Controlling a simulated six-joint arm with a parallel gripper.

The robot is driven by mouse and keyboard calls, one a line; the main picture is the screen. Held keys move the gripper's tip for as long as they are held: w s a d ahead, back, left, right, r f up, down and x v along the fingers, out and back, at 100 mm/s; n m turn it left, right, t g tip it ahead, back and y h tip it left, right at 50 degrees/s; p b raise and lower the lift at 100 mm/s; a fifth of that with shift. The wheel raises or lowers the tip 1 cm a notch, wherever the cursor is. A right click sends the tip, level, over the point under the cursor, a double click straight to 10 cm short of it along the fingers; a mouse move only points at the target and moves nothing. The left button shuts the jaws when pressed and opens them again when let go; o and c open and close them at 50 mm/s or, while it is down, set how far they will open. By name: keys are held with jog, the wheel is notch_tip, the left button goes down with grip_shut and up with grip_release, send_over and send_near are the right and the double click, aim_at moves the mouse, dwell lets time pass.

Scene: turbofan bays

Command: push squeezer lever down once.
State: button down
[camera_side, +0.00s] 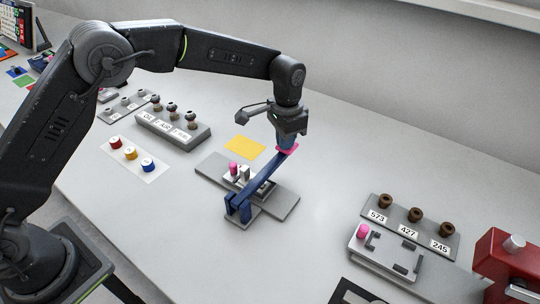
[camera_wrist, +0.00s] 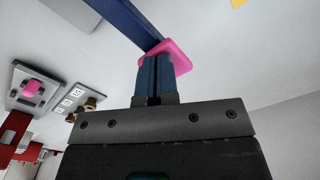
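The squeezer has a long blue lever (camera_side: 267,174) hinged at a blue bracket (camera_side: 238,208) on a grey base (camera_side: 282,205). The lever slants upward to a pink pad (camera_side: 287,150) at its free end. My gripper (camera_side: 286,143) is at this pad, pointing down. In the wrist view, the blue fingers of my gripper (camera_wrist: 157,62) are together with nothing visible between them. Their tips overlap the pink pad (camera_wrist: 183,55), beside the blue lever (camera_wrist: 125,20); they look in contact or very close. A pink-topped part (camera_side: 233,168) sits on the base under the lever.
A yellow square (camera_side: 244,147) lies behind the squeezer. At left are a grey block with knobs (camera_side: 172,130) and a white strip with coloured buttons (camera_side: 131,158). At right stand a numbered rack (camera_side: 410,227), a grey fixture (camera_side: 385,250) and a red device (camera_side: 508,262).

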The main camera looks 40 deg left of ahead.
jog(key=shift+s+f, duration=0.1)
jog(key=shift+f, duration=0.1)
notch_tip(320, 180, up, 9)
dwell(0.9)
jog(key=s+a+r+n+t, duration=0.3)
jog(key=s+a+r, duration=0.7)
jog(key=s+r, duration=0.3)
jog(key=s+a+f+n+t, duration=0.1)
jog(key=s+a+f, duration=0.1)
jog(key=s, duration=0.7)
jog(key=s+a+f+n+t, duration=0.1)
jog(key=s+a+f+n, duration=0.1)
jog(key=s, duration=0.7)
jog(key=shift+s+a+f+t, duration=0.15)
jog(key=shift+a+f+t, duration=0.15)
jog(key=shift+a+f, duration=0.5)
